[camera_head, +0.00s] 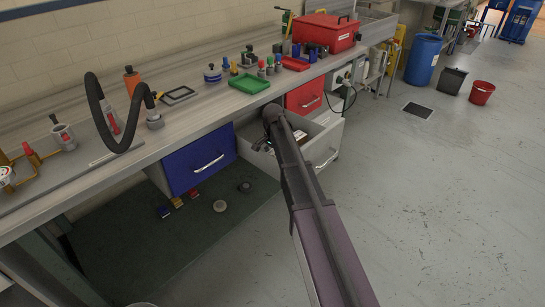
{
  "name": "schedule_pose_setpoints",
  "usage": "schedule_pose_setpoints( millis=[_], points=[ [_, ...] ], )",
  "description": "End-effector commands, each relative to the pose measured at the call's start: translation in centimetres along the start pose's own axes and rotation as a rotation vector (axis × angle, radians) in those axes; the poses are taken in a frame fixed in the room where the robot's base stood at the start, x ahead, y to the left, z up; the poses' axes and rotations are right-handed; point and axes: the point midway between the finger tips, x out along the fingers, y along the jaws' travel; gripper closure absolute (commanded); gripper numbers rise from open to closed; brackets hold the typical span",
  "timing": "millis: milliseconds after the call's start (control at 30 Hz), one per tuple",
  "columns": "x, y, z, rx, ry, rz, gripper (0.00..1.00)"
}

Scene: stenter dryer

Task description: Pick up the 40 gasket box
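I cannot make out a box marked as the 40 gasket box in this view. My arm reaches from the bottom edge up to the open white drawer (326,144) under the bench, and its dark rounded end is over the drawer's left part. My gripper does not show clearly; the arm or the drawer hides it. Small dark and light items (264,145) show inside the drawer just left of my arm, too small to tell apart. My arm covers part of the drawer's inside.
The blue drawer (200,163) and the red drawer (305,95) are shut. The bench top (215,110) holds a red toolbox (326,32), a green tray (249,84), a black hose (98,105) and several small parts. Loose pieces lie below the bench.

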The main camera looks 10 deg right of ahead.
Motion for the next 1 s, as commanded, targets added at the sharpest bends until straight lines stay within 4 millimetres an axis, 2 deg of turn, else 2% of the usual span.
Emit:
schedule_pose_setpoints(
  millis=[367,1000],
  points=[
    [-2.2,0.0,0.0,0.0,0.0,0.0,0.77],
    [-8.5,0.0,-0.1,0.001,0.0,0.0,0.77]
  ],
)
